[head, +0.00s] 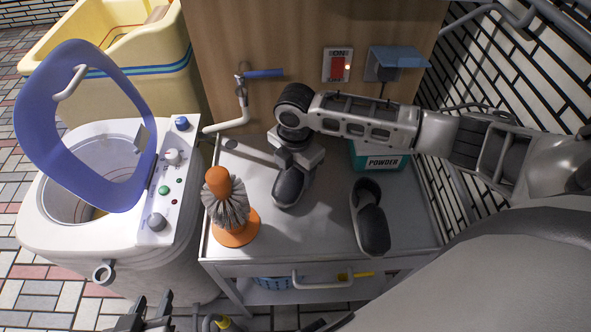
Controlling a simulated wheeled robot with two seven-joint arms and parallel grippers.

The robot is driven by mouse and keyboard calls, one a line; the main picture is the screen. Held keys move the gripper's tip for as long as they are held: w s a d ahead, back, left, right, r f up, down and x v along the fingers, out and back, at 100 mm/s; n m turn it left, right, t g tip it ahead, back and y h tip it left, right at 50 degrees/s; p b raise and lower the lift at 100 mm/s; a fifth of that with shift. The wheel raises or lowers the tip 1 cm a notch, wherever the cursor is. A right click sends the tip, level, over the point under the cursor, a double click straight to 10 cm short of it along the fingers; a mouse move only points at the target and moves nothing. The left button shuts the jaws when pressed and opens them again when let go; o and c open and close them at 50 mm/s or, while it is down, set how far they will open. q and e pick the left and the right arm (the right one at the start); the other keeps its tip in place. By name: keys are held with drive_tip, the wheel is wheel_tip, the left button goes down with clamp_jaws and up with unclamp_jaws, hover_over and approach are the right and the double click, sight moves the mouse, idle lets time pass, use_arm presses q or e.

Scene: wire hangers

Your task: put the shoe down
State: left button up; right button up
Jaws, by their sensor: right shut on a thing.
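My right gripper (297,168) is shut on a dark grey shoe (289,188), toe toward the front. The shoe is at or just above the metal table top (310,235); I cannot tell whether it touches. The jaws hide the shoe's rear end. A second dark shoe (371,217) lies on the table to the right. My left gripper (152,308) is low at the bottom edge, in front of the washer, with its fingers apart and nothing seen between them.
An orange brush (228,205) stands at the table's left. A teal powder box (381,160) is at the back right, partly behind my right arm. The white washer (80,225) has its blue lid (65,150) up. A tap (243,95) and red switch (338,67) are on the wooden panel.

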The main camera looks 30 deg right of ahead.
sight(296, 172)
drive_tip(key=shift+f, duration=0.25)
drive_tip(key=o, duration=1.2)
drive_tip(key=shift+f, duration=0.1)
drive_tip(key=r, duration=0.4)
drive_tip(key=r+p, duration=0.1)
drive_tip(key=r, duration=0.7)
drive_tip(key=shift+s+a+r, duration=0.1)
drive_tip(key=shift+s+r, duration=0.05)
drive_tip(key=shift+s, duration=0.1)
